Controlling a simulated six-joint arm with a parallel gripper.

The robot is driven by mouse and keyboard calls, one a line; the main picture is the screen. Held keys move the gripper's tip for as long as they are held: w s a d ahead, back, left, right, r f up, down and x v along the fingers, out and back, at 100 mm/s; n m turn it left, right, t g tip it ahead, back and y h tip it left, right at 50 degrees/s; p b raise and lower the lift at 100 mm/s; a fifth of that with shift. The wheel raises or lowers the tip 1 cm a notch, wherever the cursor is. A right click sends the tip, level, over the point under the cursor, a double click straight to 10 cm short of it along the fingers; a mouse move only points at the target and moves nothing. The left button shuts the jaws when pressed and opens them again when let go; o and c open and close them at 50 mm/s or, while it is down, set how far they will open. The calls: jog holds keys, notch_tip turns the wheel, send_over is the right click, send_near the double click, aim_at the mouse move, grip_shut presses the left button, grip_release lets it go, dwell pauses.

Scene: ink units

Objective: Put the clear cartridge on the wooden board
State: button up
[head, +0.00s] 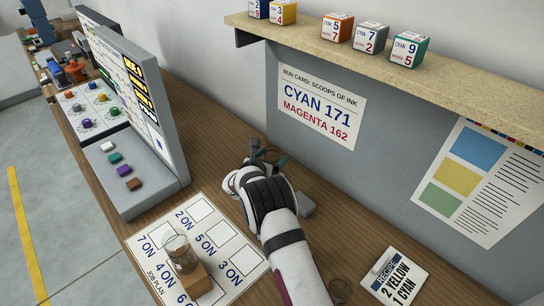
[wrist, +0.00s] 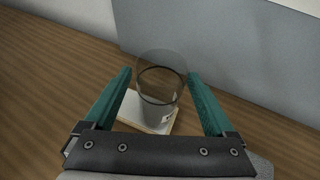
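My gripper (wrist: 159,72) has its two teal fingers apart, one on each side of a clear cylinder (wrist: 161,92) with a dark ring. Narrow gaps show between the fingers and the cylinder, so I see no grip. The cylinder appears upright, over or on a white-topped slab (wrist: 131,110) with a pale wood-coloured edge; whether they touch is unclear. In the head view my gripper (head: 267,158) is near the grey panel, and my arm hides most of that spot. Another clear cylinder (head: 177,246) stands at a small wooden block (head: 192,281) on the job plan sheet. I cannot tell which is the named cartridge.
The job plan sheet (head: 222,248) lies left of my arm. A console with coloured buttons (head: 140,165) stands at the left. A recipe card (head: 398,281) and a clear round item (head: 340,291) lie at the right front. A shelf (head: 455,76) with cubes overhangs the panel.

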jog(key=shift+r, duration=0.2)
jog(key=v, duration=1.2)
jog(key=s+d+r+m+g+h, duration=0.2)
jog(key=s+d+r+m+g, duration=0.25)
jog(key=s+d+m, duration=0.45)
jog(key=s+d+r+m+g+h, duration=0.2)
jog(key=s+d+r+m+g, duration=0.25)
jog(key=s+d+m, duration=0.4)
jog(key=s+d+r+m+g+y, duration=0.1)
jog(key=s+d+m+g+y, duration=0.25)
jog(key=s+m, duration=0.55)
jog(key=s+a+m+y, duration=0.3)
jog(key=s+a+m, duration=0.1)
jog(key=s, duration=0.4)
jog(key=s+a+m+y, duration=0.4)
jog(key=s+a+m, duration=0.1)
jog(key=s, duration=0.3)
jog(key=shift+a+f+m, duration=0.25)
jog(key=shift+f+m, duration=0.05)
jog(key=shift+m, duration=0.55)
